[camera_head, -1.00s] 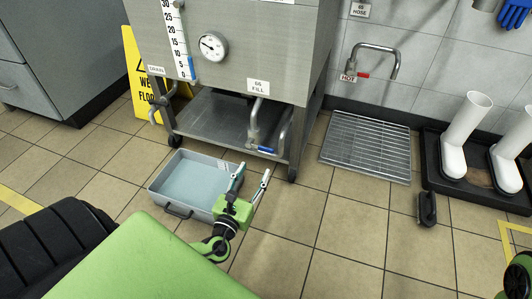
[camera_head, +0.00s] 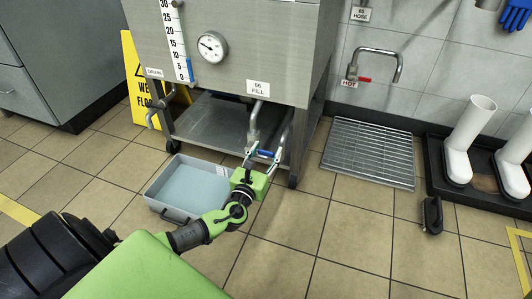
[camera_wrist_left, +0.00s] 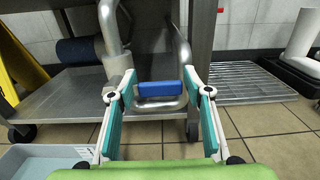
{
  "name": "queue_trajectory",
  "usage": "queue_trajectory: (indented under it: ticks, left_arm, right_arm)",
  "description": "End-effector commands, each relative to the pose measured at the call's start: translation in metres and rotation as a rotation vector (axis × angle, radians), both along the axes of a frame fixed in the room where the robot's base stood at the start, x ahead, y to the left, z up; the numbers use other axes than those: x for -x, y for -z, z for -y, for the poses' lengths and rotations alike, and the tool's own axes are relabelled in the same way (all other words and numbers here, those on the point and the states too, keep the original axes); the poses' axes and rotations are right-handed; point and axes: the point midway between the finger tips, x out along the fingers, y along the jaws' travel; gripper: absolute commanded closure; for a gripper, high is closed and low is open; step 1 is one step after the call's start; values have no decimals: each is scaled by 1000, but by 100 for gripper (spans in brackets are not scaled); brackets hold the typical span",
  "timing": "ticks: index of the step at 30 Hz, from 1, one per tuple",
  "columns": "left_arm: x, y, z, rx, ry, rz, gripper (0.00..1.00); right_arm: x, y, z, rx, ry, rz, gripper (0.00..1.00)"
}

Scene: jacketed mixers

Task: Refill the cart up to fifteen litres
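The steel cart (camera_head: 230,60) stands at the centre of the head view. Its scale (camera_head: 175,40) has a blue level strip (camera_head: 189,70) reaching a little above the 5 mark. Below the "66 FILL" label (camera_head: 258,88), a fill pipe (camera_head: 254,122) carries a valve with a blue handle (camera_head: 265,153). My left gripper (camera_head: 264,156) is open at this handle. In the left wrist view, the blue handle (camera_wrist_left: 158,90) lies between the open fingers (camera_wrist_left: 160,98), with a gap on each side. My right gripper is not in view.
A grey tray of pale liquid (camera_head: 178,217) sits on the floor left of my gripper. A drain valve (camera_head: 158,112), wet-floor sign (camera_head: 131,65), floor grate (camera_head: 368,152), hot tap (camera_head: 385,52), white boots (camera_head: 462,150) and a black brush (camera_head: 432,215) stand around.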

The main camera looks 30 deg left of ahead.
Motion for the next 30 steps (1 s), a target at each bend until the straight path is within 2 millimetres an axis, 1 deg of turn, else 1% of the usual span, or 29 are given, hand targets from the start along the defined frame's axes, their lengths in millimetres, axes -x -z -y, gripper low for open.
queue_trajectory:
  ticks: [1,2,3,5,6,8,11,15,18,20,23,30]
  left_arm:
    - [0,0,0,0,0,0,65]
    - [0,0,0,0,0,0,72]
    - [0,0,0,0,0,0,83]
    - [0,0,0,0,0,0,98]
    - [0,0,0,0,0,0,100]
    - [0,0,0,7,0,2,100]
    - [1,-5,-1,77,-1,18,100]
    - [2,-17,-4,266,-1,64,100]
    - [2,-23,-7,384,-1,92,100]
    - [2,-26,-8,431,0,104,100]
    - [2,-27,-9,463,0,111,100]
    - [2,-27,-9,462,-1,111,100]
  right_arm:
    - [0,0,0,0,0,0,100]
    - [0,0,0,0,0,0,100]
    - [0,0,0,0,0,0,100]
    - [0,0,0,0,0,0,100]
    - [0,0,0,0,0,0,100]
    - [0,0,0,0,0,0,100]
    - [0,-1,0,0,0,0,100]
    - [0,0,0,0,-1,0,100]
    - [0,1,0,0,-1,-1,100]
    - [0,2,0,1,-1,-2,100]
    - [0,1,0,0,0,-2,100]
    - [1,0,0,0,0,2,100]
